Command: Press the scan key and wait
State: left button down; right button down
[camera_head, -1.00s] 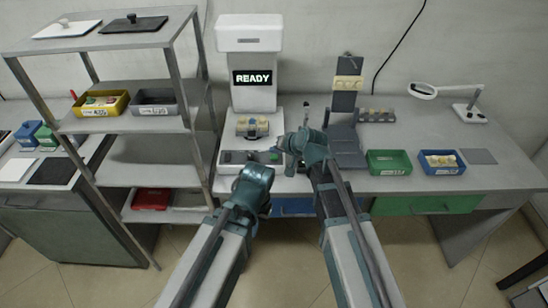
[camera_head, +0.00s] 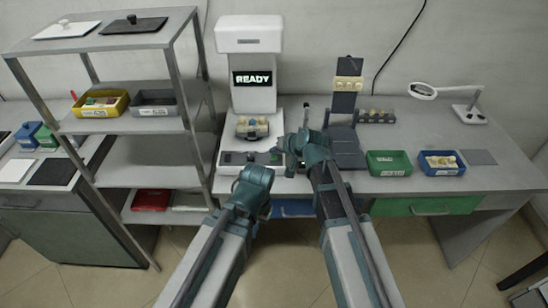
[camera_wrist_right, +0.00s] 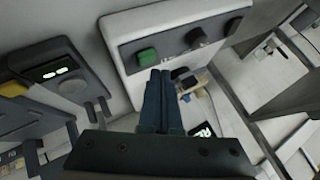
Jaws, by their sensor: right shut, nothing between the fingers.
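The white scanner (camera_head: 254,90) stands against the wall, and its dark display (camera_head: 253,78) reads READY. Its front panel (camera_head: 246,168) carries a green key (camera_head: 275,158) on the right and dark keys on the left. The green key (camera_wrist_right: 147,57) also shows in the right wrist view. My right gripper (camera_wrist_right: 160,72) is shut and empty, with its fingertips right beside the green key in that view. I cannot tell whether they touch it. My left arm ends in front of the scanner, with its gripper hidden.
A holder with small parts (camera_head: 252,128) sits on the scanner bed. A dark stand (camera_head: 345,140), a green bin (camera_head: 388,163), a blue bin (camera_head: 441,163) and a magnifier lamp (camera_head: 424,91) are to the right. A grey shelf rack (camera_head: 130,123) stands close on the left.

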jog(key=shift+f, duration=0.1)
dwell(0.6)
jog(key=shift+f+b, duration=0.3)
jog(key=shift+b, duration=0.15)
jog(key=shift+f+b, duration=0.45)
dwell(0.5)
dwell(0.3)
jog(key=shift+r+p, duration=0.9)
jog(key=shift+p, duration=0.05)
notch_tip(320, 180, up, 5)
jog(key=p, duration=0.5)
